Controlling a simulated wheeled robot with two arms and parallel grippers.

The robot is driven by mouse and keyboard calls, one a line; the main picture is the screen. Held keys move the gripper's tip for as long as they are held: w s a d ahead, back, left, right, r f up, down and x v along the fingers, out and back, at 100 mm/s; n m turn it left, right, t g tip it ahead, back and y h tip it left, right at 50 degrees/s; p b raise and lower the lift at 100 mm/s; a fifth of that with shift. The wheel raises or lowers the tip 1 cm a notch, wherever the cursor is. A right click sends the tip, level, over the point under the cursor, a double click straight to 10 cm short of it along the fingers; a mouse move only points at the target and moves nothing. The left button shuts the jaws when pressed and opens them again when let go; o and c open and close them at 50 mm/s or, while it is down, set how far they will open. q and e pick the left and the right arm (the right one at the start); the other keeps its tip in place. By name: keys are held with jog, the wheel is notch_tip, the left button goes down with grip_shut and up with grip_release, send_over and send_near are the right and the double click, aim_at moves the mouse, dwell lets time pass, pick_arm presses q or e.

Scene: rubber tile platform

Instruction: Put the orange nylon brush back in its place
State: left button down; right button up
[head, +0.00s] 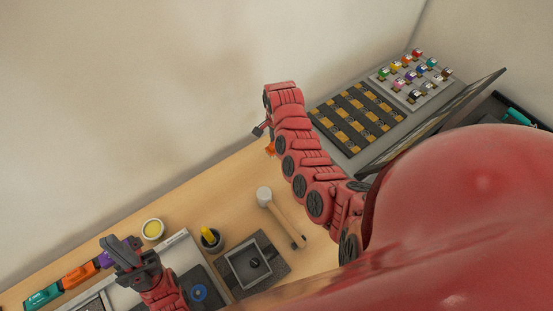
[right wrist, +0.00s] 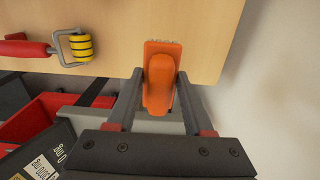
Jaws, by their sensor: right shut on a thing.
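The orange nylon brush (right wrist: 161,78) is between the two fingers of my right gripper (right wrist: 160,98) in the right wrist view. The fingers are shut on it, and its pale bristle edge points to the top of the picture. In the head view only a small orange bit of it (head: 270,148) shows beside my right arm, near the wall. My left gripper (head: 124,252) is at the lower left in the head view, over a row of coloured blocks; whether its fingers are apart is unclear.
Teal (head: 42,297) and orange (head: 79,273) blocks line the bench's left end. A grey rack (head: 358,115) is at the back right. A yellow-black roller (right wrist: 80,46) shows in the wrist view.

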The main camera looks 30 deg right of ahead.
jog(key=shift+f, duration=0.35)
notch_tip(320, 180, down, 9)
jog(key=b, duration=0.5)
jog(key=shift+w+f+b, duration=0.1)
jog(key=shift+f+b, duration=0.05)
jog(key=shift+b, duration=0.25)
jog(key=o, duration=1.2)
